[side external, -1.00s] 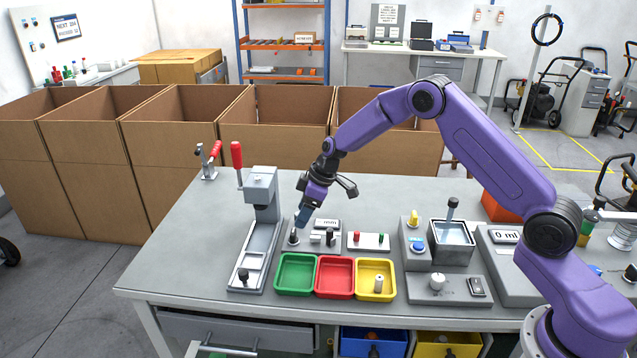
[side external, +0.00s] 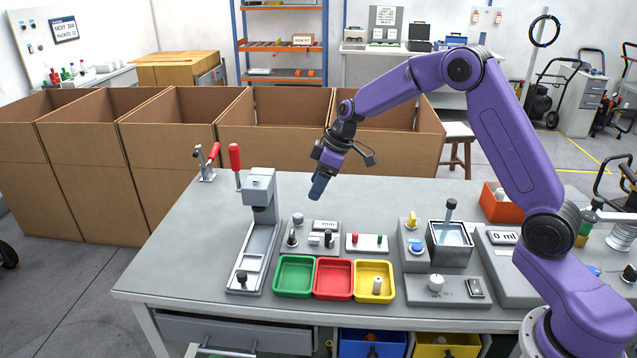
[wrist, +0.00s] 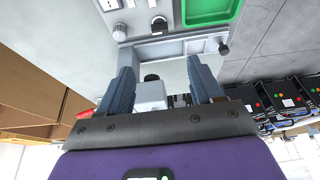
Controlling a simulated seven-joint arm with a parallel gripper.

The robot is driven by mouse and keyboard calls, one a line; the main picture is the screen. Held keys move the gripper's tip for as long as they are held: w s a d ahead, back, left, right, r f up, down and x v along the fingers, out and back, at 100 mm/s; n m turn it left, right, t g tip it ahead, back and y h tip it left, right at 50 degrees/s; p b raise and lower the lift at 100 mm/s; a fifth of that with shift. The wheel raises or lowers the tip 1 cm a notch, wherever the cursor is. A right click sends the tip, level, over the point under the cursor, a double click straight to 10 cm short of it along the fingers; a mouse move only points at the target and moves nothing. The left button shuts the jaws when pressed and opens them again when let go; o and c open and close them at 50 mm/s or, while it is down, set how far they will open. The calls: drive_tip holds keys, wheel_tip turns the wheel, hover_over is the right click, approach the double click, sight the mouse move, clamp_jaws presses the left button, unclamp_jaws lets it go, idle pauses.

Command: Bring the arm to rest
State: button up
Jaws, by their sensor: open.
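My purple arm is folded above the grey workbench (side external: 190,255). My gripper (side external: 316,191) hangs in the air over the bench's back half, tilted, its fingers pointing down and slightly left. It is right of the lever press (side external: 260,195) and above the small gauge station (side external: 325,226). In the wrist view its two dark blue fingers (wrist: 160,78) stand apart with nothing held between them. Part of a grey fixture shows beyond the fingers there.
Green (side external: 294,291), red (side external: 333,294) and yellow (side external: 374,297) trays line the front; a small pale cylinder (side external: 377,285) stands in the yellow one. A liquid tank (side external: 451,236) stands right. Tall cardboard boxes (side external: 175,155) line the back. The bench's back middle is clear.

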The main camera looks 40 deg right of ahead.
drive_tip(key=s+a+r+n+g, duration=0.1)
drive_tip(key=s+a+r, duration=0.15)
drive_tip(key=s, duration=0.45)
drive_tip(key=s+a+r+g, duration=0.1)
drive_tip(key=s+a, duration=0.3)
drive_tip(key=s, duration=0.4)
drive_tip(key=s+a+r+n, duration=0.1)
drive_tip(key=s+a+r, duration=0.15)
drive_tip(key=s, duration=0.45)
drive_tip(key=s+d+h, duration=0.1)
drive_tip(key=s+d, duration=0.2)
drive_tip(key=s, duration=0.7)
drive_tip(key=s+d+n+h, duration=0.1)
drive_tip(key=s+d, duration=0.2)
drive_tip(key=s, duration=0.8)
drive_tip(key=shift+s+d+f+g+h, duration=0.15)
drive_tip(key=shift+d+f+g+h, duration=0.15)
drive_tip(key=shift+g+h, duration=0.1)
